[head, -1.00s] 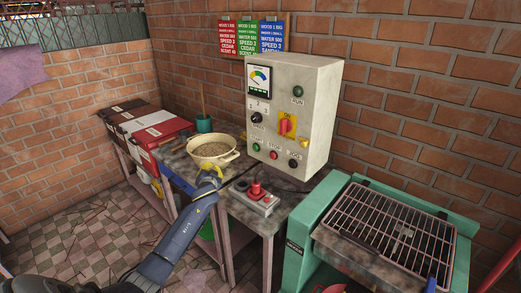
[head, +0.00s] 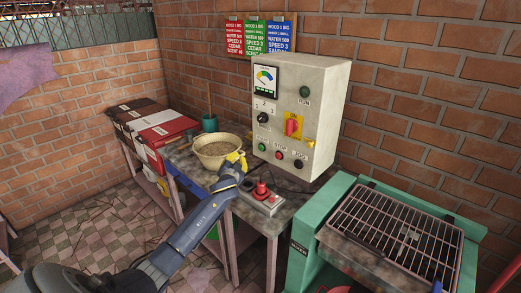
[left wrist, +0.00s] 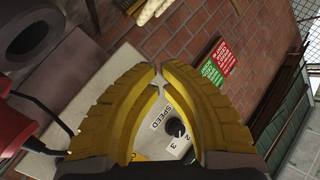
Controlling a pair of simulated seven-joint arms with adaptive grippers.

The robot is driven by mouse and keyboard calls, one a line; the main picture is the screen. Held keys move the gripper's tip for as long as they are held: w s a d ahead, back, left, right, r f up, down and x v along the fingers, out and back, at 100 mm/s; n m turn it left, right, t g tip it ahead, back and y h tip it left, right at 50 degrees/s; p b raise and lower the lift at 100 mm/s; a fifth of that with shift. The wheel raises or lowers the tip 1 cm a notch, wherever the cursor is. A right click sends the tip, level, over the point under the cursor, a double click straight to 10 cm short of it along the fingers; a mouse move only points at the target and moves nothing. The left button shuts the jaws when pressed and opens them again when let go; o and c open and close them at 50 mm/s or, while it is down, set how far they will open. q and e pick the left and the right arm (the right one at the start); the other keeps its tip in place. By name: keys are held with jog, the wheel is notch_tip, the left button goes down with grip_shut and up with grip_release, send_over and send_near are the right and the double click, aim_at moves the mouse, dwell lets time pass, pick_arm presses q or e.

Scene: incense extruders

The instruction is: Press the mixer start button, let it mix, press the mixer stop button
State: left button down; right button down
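A grey control box (head: 297,115) stands at the back of the bench. Its lower row has a green start button (head: 262,147), a red stop button (head: 279,155) and a dark jog button (head: 298,163). Above them are a black speed dial (head: 263,117) and a red switch on a yellow plate (head: 291,126). My left gripper (head: 240,158), with yellow fingers, is in front of the box, left of and below the start button, apart from it. In the left wrist view its fingertips (left wrist: 161,69) are together and hold nothing; the speed dial (left wrist: 175,128) shows between them. My right gripper is out of view.
A pan of brown grain (head: 212,152) stands just left of my gripper. A small box with red buttons (head: 262,194) lies on the bench in front. A green machine labelled mixer, with a wire grille (head: 395,235), is at the right. Red cases (head: 165,135) sit at the left.

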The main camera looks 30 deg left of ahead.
aim_at(261, 148)
pick_arm(q)
jog(key=w+d, duration=0.1)
jog(key=w, duration=0.7)
jog(key=shift+w+d, duration=0.25)
jog(key=shift+w, duration=0.05)
